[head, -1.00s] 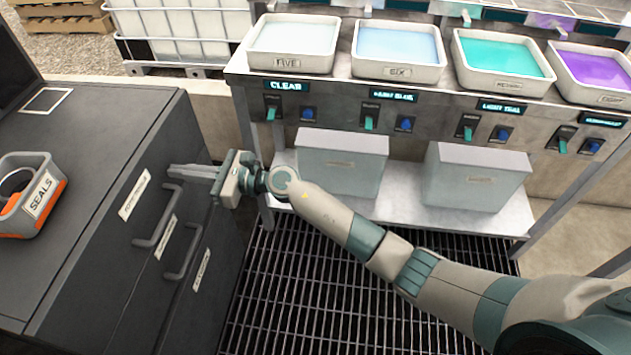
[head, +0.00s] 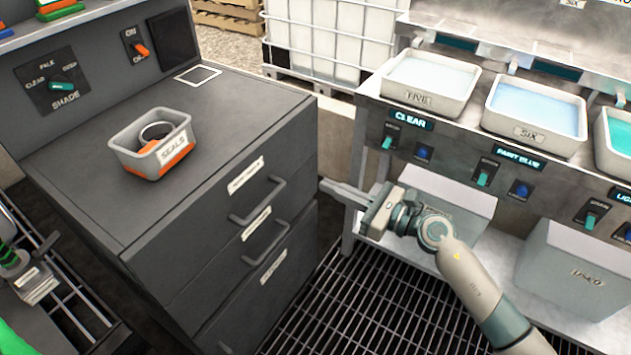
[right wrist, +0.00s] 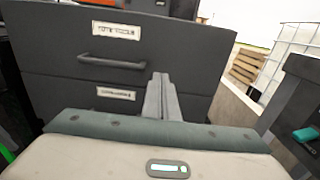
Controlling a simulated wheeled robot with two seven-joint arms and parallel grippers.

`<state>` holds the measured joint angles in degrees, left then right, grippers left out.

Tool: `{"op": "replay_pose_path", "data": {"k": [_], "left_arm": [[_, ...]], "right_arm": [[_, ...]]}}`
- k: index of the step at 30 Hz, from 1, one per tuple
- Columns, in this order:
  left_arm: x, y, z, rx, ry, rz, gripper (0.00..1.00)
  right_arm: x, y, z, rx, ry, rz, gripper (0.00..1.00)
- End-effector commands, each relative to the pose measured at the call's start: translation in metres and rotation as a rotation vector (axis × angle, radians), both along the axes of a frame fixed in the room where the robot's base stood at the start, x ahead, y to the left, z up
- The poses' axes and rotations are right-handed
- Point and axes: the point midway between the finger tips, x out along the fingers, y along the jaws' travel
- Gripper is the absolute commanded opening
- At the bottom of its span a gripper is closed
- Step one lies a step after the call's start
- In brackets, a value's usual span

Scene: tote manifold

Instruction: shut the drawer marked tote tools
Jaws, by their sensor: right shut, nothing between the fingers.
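A dark grey cabinet (head: 110,190) has several drawers with bar handles and white labels. The top drawer front (head: 300,145) has a label (head: 245,175) too blurred to read in the head view; in the right wrist view the upper drawer's label (right wrist: 116,30) appears to read tote tools. Its handle (right wrist: 112,62) is bare. I cannot tell whether this drawer is flush or slightly out. My right gripper (head: 323,185) is shut and empty, its fingertips by the right edge of the drawer fronts; contact is unclear. Its closed fingers (right wrist: 162,88) also show in the right wrist view.
A grey bin marked seals (head: 135,150) sits on the cabinet top. A bench with trays of coloured liquid (head: 430,100) and lidded boxes (head: 575,275) stands to the right. Floor grating (head: 345,305) lies between. A wire rack (head: 65,315) is at the left.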

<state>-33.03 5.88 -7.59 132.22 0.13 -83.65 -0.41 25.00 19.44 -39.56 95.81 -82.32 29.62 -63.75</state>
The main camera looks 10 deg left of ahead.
Motion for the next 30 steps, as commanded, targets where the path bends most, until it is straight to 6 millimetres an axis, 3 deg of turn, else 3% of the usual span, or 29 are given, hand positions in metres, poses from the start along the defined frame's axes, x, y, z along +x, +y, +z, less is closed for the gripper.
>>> {"op": "replay_pose_path", "data": {"k": [7,25,30], "left_arm": [[0.003,-0.004,-0.001,-0.010,-0.016,-0.004,0.73],[0.003,-0.004,-0.001,-0.011,-0.019,-0.006,0.73],[0.008,-0.005,-0.007,-0.013,-0.025,-0.006,0.73]], "right_arm": [[-0.009,-0.020,-0.001,0.000,0.000,0.000,0.00],[-0.009,-0.022,0.000,0.003,0.005,-0.001,0.00],[-0.005,-0.027,-0.004,0.078,0.106,-0.039,0.00]]}}
